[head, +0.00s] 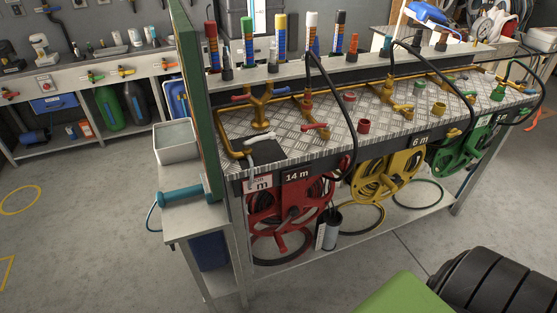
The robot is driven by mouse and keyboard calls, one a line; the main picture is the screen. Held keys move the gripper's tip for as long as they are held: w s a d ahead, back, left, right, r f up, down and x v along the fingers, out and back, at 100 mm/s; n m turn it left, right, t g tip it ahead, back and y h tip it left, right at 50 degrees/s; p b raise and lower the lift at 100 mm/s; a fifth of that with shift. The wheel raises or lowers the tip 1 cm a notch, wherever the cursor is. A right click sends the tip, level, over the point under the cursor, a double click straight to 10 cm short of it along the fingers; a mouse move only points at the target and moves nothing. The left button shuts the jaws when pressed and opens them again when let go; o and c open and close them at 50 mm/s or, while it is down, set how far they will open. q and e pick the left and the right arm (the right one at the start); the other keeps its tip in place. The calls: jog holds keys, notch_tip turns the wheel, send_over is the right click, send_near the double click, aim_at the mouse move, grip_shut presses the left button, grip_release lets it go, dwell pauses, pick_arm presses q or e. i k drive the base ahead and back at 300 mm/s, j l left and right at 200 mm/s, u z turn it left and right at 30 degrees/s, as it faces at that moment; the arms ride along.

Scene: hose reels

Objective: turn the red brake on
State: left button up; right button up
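The red hose reel (290,207) hangs under the front edge of the metal bench, below a label reading 14 m. On the bench top above it, a red-handled lever (314,126) sits on a brass pipe. A short red cap or knob (363,126) stands to its right. I cannot tell which red part is the brake, or whether it is on or off. Neither of my grippers is in view.
A yellow reel (388,176) and a green reel (461,148) hang to the right. Black hoses loop over the bench front. A green panel (197,95) stands at the left end, beside a grey bin (176,142). The floor in front is clear at left.

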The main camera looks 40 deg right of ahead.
aim_at(343, 162)
jog(key=z, duration=0.5)
jog(key=k+l+z, duration=0.1)
jog(key=z, duration=0.35)
jog(key=l+z, duration=0.15)
jog(key=z, duration=0.35)
jog(key=l, duration=0.25)
